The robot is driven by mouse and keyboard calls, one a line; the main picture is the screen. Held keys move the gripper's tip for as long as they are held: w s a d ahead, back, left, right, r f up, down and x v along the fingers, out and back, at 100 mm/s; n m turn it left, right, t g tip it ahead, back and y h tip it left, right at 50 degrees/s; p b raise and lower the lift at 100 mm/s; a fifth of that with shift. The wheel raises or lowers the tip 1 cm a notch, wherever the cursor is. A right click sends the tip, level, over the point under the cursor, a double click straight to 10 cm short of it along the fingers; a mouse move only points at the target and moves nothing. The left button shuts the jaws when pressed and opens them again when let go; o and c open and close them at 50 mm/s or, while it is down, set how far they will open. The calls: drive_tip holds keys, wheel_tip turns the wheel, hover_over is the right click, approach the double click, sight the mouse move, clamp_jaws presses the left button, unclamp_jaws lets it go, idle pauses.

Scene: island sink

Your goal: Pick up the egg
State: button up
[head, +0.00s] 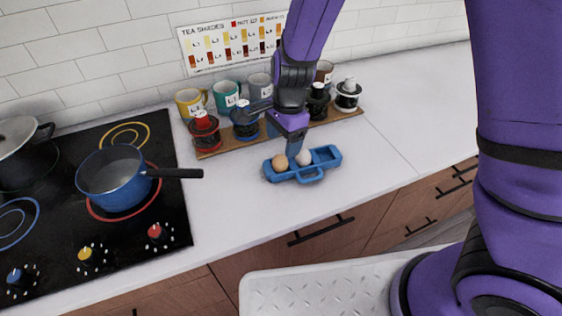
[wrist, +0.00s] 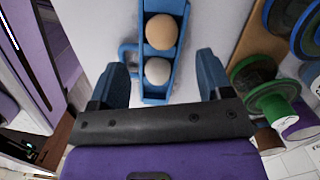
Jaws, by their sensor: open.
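A blue egg tray (head: 317,171) lies on the white counter and holds two eggs. The brown egg (head: 280,161) sits toward its left end and the pale egg (head: 304,158) is nearer its middle. My gripper (head: 294,151) points down over the tray, close to both eggs. In the wrist view the brown egg (wrist: 162,32) is farther from the jaws and the pale egg (wrist: 158,71) is nearer. The open fingers (wrist: 163,82) stand either side of the tray (wrist: 150,96), with nothing between them gripped. The fingertips partly hide the tray in the head view.
A wooden board (head: 213,150) behind the tray holds several mugs and lidded jars, including a red jar (head: 204,131) and a white jar (head: 347,94). A blue saucepan (head: 115,178) stands on the black cooktop (head: 72,223) at left. Counter right of the tray is clear.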

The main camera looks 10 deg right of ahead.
sight(281, 155)
drive_tip(key=shift+s+a+f, duration=0.1)
drive_tip(key=shift+a+f, duration=0.1)
drive_tip(key=shift+f, duration=1.35)
drive_tip(key=shift+a+f, duration=0.15)
drive_tip(key=shift+f, duration=1.35)
drive_tip(key=c, duration=0.7)
